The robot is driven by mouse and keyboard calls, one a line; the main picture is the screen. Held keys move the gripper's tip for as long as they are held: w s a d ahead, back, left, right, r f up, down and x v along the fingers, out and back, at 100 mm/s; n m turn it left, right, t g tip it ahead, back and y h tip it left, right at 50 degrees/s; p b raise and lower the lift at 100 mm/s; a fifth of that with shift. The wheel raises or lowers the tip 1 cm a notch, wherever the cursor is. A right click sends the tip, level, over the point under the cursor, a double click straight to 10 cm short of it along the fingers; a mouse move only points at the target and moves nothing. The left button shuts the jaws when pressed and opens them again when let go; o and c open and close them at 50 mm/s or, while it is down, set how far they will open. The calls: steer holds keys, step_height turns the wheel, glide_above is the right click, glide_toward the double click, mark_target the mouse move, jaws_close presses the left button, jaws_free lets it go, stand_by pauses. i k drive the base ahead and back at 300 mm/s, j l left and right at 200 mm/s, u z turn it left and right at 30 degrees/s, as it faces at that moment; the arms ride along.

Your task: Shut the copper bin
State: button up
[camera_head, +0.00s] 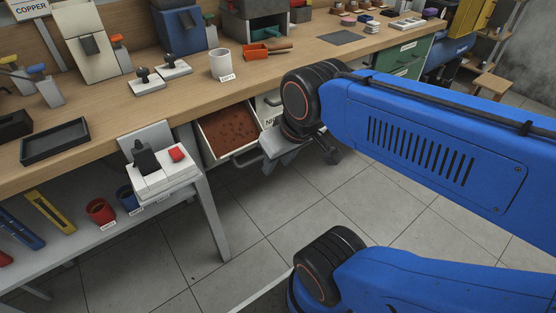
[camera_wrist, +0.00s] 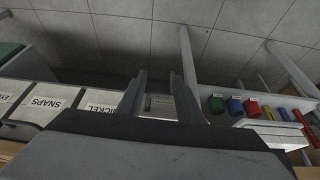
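The open bin (camera_head: 229,128) sticks out from under the workbench in the head view, filled with reddish-brown material. I take it as the copper bin; its own front label is not readable. A handle shows low on its front. My gripper (camera_head: 283,150) is just right of the bin's front end, in front of the nickel bin (camera_head: 268,107). Contact with either bin cannot be told. In the wrist view my gripper's two fingers (camera_wrist: 157,75) stand apart, with a small pale plate (camera_wrist: 160,103) seen between them.
The workbench (camera_head: 140,105) carries a white mug (camera_head: 220,64), an orange scoop (camera_head: 262,50) and a black tray (camera_head: 55,141). A bench leg (camera_head: 211,215) and a small shelf (camera_head: 160,178) stand left of the bin.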

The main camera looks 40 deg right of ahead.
mark_target(221, 134)
steer(key=k+l, duration=0.35)
steer(key=k, duration=0.25)
steer(key=i+l+z, duration=0.2)
steer(key=l, duration=0.35)
steer(key=l+z, duration=0.2)
steer(key=l, duration=0.35)
